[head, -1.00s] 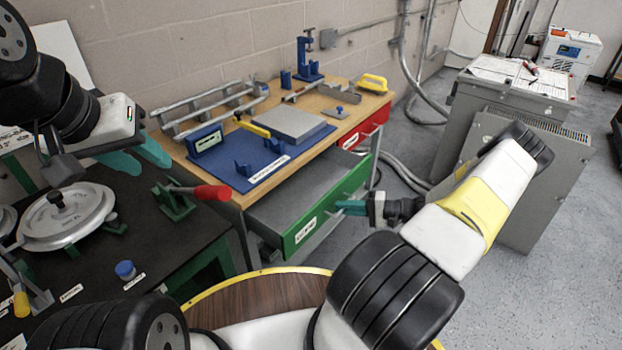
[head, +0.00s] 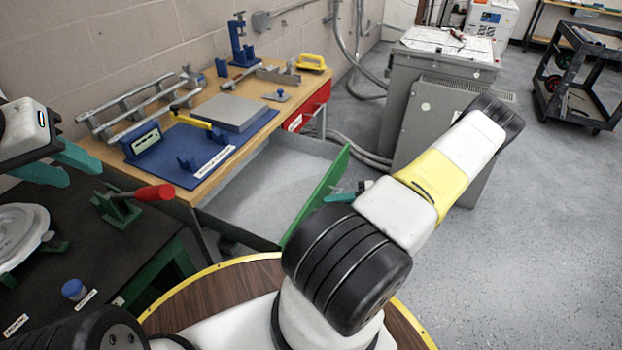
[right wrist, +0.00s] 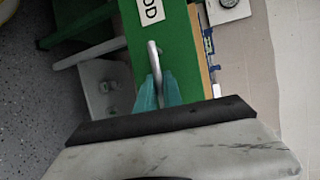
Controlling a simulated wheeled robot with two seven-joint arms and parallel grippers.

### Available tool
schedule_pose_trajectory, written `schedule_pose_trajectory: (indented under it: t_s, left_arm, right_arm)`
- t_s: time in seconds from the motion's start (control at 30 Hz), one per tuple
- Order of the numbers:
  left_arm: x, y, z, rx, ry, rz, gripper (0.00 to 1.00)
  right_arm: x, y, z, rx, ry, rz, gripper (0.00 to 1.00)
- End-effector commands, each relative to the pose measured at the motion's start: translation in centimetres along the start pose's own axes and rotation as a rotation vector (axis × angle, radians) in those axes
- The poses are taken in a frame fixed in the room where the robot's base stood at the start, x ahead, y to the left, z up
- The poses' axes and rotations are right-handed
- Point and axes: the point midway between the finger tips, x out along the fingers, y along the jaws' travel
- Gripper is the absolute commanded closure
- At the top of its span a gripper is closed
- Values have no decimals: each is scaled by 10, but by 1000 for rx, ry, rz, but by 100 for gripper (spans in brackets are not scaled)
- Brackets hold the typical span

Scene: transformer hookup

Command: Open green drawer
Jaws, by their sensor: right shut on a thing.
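The green drawer (head: 312,205) stands well out from under the wooden bench, and its grey interior (head: 270,185) looks empty. My right gripper (head: 343,196) is at the outer side of the drawer front, partly hidden by my right arm in the head view. In the right wrist view, the teal fingers of my right gripper (right wrist: 158,92) are closed around the metal bar handle (right wrist: 153,58) on the green front (right wrist: 180,40). My left gripper (head: 65,167) is at the left edge of the head view, above the black table, its fingers apart with nothing seen between them.
A red drawer (head: 308,106) sits further along the bench, closed. A grey cabinet (head: 430,110) stands beyond my right arm. A red-handled clamp (head: 125,205) is on the black table at left. A dark cart (head: 578,85) is at far right, with open floor before it.

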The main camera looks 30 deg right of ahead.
Motion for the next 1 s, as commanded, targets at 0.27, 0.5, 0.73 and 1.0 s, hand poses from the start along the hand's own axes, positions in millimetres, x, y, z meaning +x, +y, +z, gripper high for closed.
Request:
schedule_pose_trajectory:
  t_s: [0.27, 0.5, 0.73, 1.0]
  left_arm:
    - [0, 0, 0, 0, 0, 0, 64]
    - [0, 0, 0, 0, 0, 0, 64]
    - [0, 0, 0, 0, 0, 0, 64]
    - [0, 0, 0, 0, 0, 0, 64]
  right_arm:
    - [0, 0, 0, 0, 0, 1, 68]
    - [-2, 0, 0, 0, 1, 1, 68]
    - [-33, 1, -1, -1, 4, 3, 68]
    - [-72, 1, -1, -1, 2, 3, 68]
